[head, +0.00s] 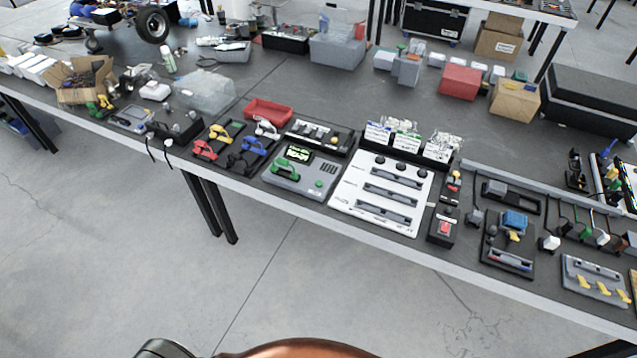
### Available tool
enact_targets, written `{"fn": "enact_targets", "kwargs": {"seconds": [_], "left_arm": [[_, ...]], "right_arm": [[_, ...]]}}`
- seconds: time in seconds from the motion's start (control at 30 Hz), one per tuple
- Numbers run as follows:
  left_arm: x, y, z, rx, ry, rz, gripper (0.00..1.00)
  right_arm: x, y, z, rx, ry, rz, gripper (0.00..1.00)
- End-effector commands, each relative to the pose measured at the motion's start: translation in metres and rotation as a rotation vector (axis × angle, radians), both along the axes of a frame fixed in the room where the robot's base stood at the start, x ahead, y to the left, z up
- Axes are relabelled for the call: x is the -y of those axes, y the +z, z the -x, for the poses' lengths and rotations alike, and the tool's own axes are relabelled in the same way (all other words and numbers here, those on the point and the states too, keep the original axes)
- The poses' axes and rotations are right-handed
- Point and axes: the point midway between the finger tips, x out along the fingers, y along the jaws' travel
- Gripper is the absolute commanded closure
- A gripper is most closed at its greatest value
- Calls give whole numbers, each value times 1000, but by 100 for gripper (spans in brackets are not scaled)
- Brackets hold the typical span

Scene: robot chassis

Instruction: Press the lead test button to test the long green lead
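A grey tester box (298,192) stands near the front edge of the table. It has a lit display with green text (298,154), too small to read fully. A green lead (286,165) lies on the left part of the tester; I cannot tell whether its ends are plugged in. A small green round button (318,184) is on the right part of the tester's top, below a dark keypad (328,168). Nothing covers the button. Neither of my grippers shows; only parts of my own body are at the bottom edge.
Left of the tester lie red (205,150), yellow (219,132) and blue (252,147) leads. Behind is a red tray (268,112). Right of it is a white panel (343,198) with dark slots, then a black box with a red button (443,228). The floor before the table is clear.

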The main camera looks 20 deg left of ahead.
Motion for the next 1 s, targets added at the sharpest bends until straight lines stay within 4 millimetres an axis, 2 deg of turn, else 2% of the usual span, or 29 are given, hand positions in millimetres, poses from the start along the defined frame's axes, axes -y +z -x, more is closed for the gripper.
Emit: {"fn": "enact_targets", "kwargs": {"seconds": [0.07,0.57,1.0], "left_arm": [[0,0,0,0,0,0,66],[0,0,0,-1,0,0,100],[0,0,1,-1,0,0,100]], "right_arm": [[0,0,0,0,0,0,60],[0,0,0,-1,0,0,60],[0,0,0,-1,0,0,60]]}}
